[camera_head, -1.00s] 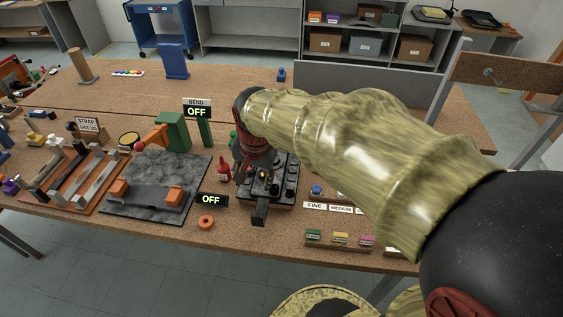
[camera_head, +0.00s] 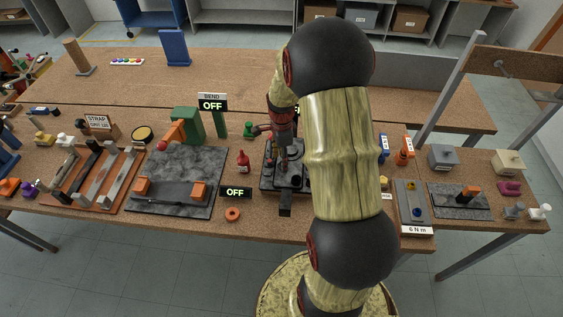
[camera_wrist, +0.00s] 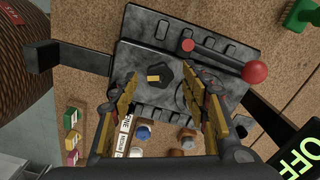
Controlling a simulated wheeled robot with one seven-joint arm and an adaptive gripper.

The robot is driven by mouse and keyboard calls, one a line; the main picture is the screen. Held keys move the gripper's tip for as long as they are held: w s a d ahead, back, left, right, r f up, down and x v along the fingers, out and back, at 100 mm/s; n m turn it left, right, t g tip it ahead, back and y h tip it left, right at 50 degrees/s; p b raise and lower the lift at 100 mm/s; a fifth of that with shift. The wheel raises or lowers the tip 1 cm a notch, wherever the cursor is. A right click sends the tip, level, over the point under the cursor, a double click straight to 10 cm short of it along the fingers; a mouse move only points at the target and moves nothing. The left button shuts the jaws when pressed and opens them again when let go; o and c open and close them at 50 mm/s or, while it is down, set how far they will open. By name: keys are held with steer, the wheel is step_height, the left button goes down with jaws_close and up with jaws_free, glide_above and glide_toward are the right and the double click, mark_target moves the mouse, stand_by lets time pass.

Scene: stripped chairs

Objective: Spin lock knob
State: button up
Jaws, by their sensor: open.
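A dark lobed knob (camera_wrist: 167,75) with a yellow mark sits on a dark grey fixture (camera_wrist: 125,60) in the wrist view. I take it for the lock knob. My gripper (camera_wrist: 161,80) is open above the fixture, with one finger on each side of the knob. The wrist view does not show clearly whether the fingers touch it. In the head view the fixture (camera_head: 284,210) stands near the table's front edge, and my gripper and arm hide most of it, the knob included.
A lever with a red ball (camera_wrist: 255,72) lies beside the knob on the fixture. A red bottle (camera_head: 243,162) and an OFF sign (camera_head: 235,192) stand to the left. A grey slab (camera_head: 178,180) lies farther left. A torque block (camera_head: 412,205) is to the right.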

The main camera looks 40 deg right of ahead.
steer(key=shift+f, duration=1.05)
steer(key=shift+c, duration=1.2)
steer(key=c, duration=0.9)
